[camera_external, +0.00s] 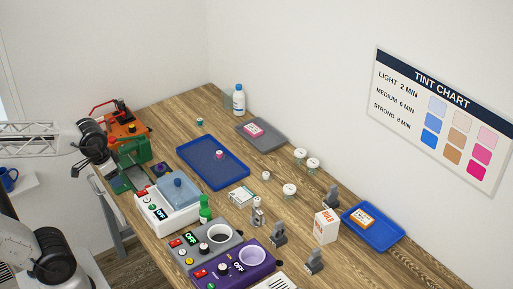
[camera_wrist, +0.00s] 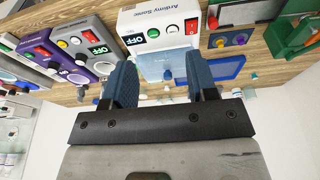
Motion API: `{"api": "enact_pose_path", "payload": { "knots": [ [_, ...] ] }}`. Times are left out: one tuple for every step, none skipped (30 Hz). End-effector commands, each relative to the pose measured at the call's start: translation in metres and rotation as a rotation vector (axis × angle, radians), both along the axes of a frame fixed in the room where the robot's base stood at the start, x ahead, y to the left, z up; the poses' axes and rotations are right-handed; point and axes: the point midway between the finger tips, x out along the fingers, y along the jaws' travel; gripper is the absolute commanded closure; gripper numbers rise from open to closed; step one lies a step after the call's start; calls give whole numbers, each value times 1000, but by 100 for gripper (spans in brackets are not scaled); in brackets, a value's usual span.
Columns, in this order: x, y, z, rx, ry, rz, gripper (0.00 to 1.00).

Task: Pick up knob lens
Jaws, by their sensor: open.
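I cannot tell for certain which thing is the knob lens. A small pink piece (camera_external: 219,154) sits on the large blue tray (camera_external: 232,178) in the external view, and a small teal piece (camera_external: 199,121) stands on the table behind that tray. Both are too small to make out a knob or a lens. My gripper (camera_wrist: 159,62) is open, its two blue fingers apart with nothing held between them. In the wrist view a white machine with an OFF display (camera_wrist: 158,32) lies beyond the fingers. In the external view my arm reaches in from the left, apart from both pieces.
A white bath machine with a blue lid (camera_external: 180,190), a green bottle (camera_external: 205,208), a grey machine (camera_external: 205,246) and a purple machine (camera_external: 237,271) line the near edge. White jars (camera_external: 289,189), a bulb box (camera_external: 326,226) and a smaller blue tray (camera_external: 385,236) stand right. Bare wood separates them.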

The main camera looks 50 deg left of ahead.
Motion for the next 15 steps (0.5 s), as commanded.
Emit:
{"api": "enact_pose_path", "payload": {
  "knots": [
    [0,0,0,0,0,0,41],
    [0,0,0,0,0,0,41],
    [0,0,0,0,0,0,41],
    [0,0,0,0,0,0,41],
    [0,0,0,0,0,0,41],
    [0,0,0,0,0,0,41],
    [0,0,0,0,0,0,41],
    [0,0,0,0,0,0,41],
    [0,0,0,0,0,0,41],
    [1,0,0,0,0,0,41],
    [2,0,1,0,1,0,41],
    [3,0,1,0,1,0,41],
    [5,0,2,0,2,0,41],
    [7,0,3,0,3,0,41],
    [10,0,4,0,4,0,41]
  ]
}}
